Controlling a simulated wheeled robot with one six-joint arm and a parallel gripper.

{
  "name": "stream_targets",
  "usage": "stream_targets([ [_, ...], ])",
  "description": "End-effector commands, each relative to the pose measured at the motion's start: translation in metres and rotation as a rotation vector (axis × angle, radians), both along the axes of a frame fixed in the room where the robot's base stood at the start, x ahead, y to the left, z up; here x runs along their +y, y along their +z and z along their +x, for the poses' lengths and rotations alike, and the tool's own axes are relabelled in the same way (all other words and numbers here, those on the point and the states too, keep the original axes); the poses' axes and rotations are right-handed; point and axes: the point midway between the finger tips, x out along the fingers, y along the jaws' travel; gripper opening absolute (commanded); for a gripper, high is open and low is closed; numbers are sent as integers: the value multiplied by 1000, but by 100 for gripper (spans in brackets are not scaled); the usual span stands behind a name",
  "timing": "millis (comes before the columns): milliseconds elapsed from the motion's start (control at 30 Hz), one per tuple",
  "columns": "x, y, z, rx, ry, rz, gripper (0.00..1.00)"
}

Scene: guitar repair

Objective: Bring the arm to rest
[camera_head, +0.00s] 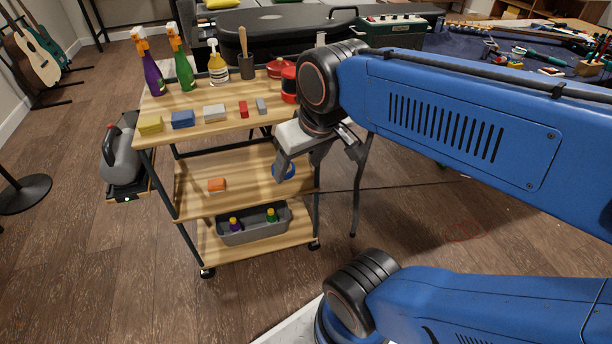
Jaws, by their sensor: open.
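My blue arm reaches in from the right side of the view and ends in my gripper (318,163). The gripper points down, its two fingers spread apart, with nothing seen between them. It hangs in front of the right end of a wooden three-level cart (215,195), and hides part of the cart's right side. I cannot tell whether it touches the cart.
The cart's top holds spray bottles (183,72), a pump bottle (217,66), red tins (288,82) and several small blocks (182,119). Floor at left front is clear.

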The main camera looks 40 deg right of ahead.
Motion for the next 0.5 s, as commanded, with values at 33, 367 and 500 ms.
stream_targets([
  [33,-1,-8,-8,-11,7,-4,65],
  [367,-2,-23,-21,-32,22,-13,65],
  [500,-2,-23,-21,-31,22,-13,65],
])
